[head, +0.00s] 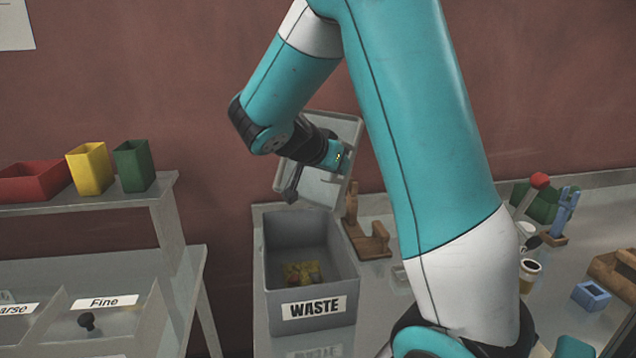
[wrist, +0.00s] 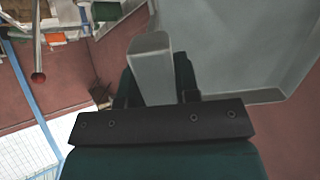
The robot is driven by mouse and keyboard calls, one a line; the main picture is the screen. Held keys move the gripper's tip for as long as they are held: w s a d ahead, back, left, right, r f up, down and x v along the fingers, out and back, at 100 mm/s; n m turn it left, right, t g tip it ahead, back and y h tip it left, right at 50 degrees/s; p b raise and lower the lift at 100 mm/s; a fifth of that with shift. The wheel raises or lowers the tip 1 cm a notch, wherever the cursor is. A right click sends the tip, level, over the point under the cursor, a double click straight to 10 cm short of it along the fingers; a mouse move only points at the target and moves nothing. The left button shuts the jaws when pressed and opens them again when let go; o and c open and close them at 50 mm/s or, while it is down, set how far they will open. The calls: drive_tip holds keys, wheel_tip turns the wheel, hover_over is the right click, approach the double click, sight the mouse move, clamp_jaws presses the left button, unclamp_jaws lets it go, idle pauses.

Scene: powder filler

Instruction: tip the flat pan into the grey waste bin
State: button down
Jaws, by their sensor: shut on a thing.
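The flat pan (head: 345,128) is light grey with a raised rim. It is steeply tilted above the back of the grey waste bin (head: 309,310). My gripper (head: 336,160) is shut on the pan's handle, though my wrist partly hides the grip in the head view. In the wrist view, the handle (wrist: 151,65) lies between the dark fingers of my gripper (wrist: 156,82), and the pan (wrist: 225,45) fills the upper right. The bin is open, labelled WASTE, and has small yellowish and brown bits (head: 303,273) on its floor. No falling material is visible.
A shelf (head: 90,208) with red, yellow and green bins stands left, above labelled trays. A brown wooden stand (head: 370,238) is right of the waste bin. A jar (head: 529,275) and a blue block (head: 591,296) sit on the right counter. The red wall is close behind.

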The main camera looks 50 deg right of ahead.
wheel_tip(320, 180, up, 2)
drive_tip(key=shift+d+r+y+p, duration=0.15)
drive_tip(key=shift+y+p, duration=0.55)
drive_tip(key=shift+p, duration=0.25)
drive_tip(key=shift+s+r+y+p, duration=0.1)
drive_tip(key=shift+r+y+p, duration=0.15)
drive_tip(key=shift+y+p, duration=0.6)
drive_tip(key=y+p, duration=0.2)
drive_tip(key=r+y+p, duration=0.1)
drive_tip(key=y+p, duration=0.1)
drive_tip(key=shift+r+g, duration=0.15)
drive_tip(key=shift+g, duration=0.25)
drive_tip(key=y+p, duration=0.1)
drive_tip(key=r+y+p, duration=0.1)
drive_tip(key=y+p, duration=0.1)
drive_tip(key=shift+f+y, duration=0.25)
drive_tip(key=shift+y, duration=0.3)
drive_tip(key=shift+r+y, duration=0.25)
drive_tip(key=shift+y, duration=0.55)
